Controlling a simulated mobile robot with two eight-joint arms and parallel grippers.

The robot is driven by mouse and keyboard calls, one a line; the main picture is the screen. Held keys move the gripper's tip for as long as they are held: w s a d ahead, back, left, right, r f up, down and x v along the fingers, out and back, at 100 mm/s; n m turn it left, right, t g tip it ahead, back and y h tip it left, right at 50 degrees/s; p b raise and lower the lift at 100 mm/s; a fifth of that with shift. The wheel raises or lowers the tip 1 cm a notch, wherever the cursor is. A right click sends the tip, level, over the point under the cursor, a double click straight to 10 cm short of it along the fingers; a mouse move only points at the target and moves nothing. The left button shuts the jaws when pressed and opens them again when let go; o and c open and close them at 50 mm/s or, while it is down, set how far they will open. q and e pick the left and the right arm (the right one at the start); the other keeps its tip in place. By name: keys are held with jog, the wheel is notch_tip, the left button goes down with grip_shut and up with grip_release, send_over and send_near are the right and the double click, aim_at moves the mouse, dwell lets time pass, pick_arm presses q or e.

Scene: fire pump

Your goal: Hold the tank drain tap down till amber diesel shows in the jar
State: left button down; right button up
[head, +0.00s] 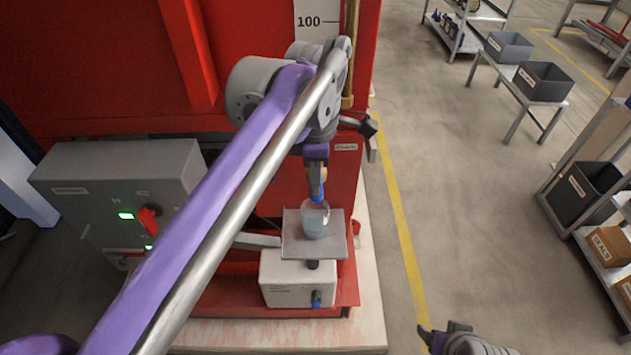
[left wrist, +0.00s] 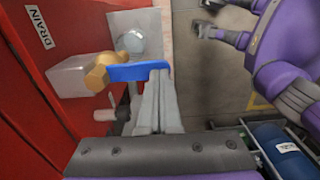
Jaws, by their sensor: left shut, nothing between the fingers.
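The drain tap shows in the left wrist view as a brass body (left wrist: 97,76) with a blue lever (left wrist: 136,72) lying across the view. My left gripper (left wrist: 158,76) is shut and empty, its fingertips at the lever's outer end; whether they press on it I cannot tell. In the head view the left gripper (head: 316,180) points down above the jar and hides most of the tap. The clear jar (head: 314,222) holds pale grey-blue liquid; no amber shows. The jar also shows in the left wrist view (left wrist: 130,42). My right gripper (head: 440,332) is open and empty, off to the right.
The jar stands on a grey plate (head: 293,245) above a white box (head: 285,282). A grey control box (head: 120,190) with a red switch is at left. The red tank wall (head: 100,70) rises behind. Open floor (head: 470,210) lies to the right.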

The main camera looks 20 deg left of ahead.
pick_arm(q)
jog(key=shift+f, duration=0.15)
dwell(0.3)
jog(key=shift+s+d+f+t+y, duration=0.1)
jog(key=shift+s+f+t+y, duration=0.25)
jog(key=shift+t, duration=0.35)
jog(key=shift+s+d+f+t+y, duration=0.1)
jog(key=shift+f+t, duration=0.35)
jog(key=shift+t, duration=0.25)
jog(key=shift+a+f+t, duration=0.1)
jog(key=shift+f+t, duration=0.55)
jog(key=shift+t, duration=0.15)
jog(key=shift+r, duration=0.1)
jog(key=shift+r+p, duration=0.75)
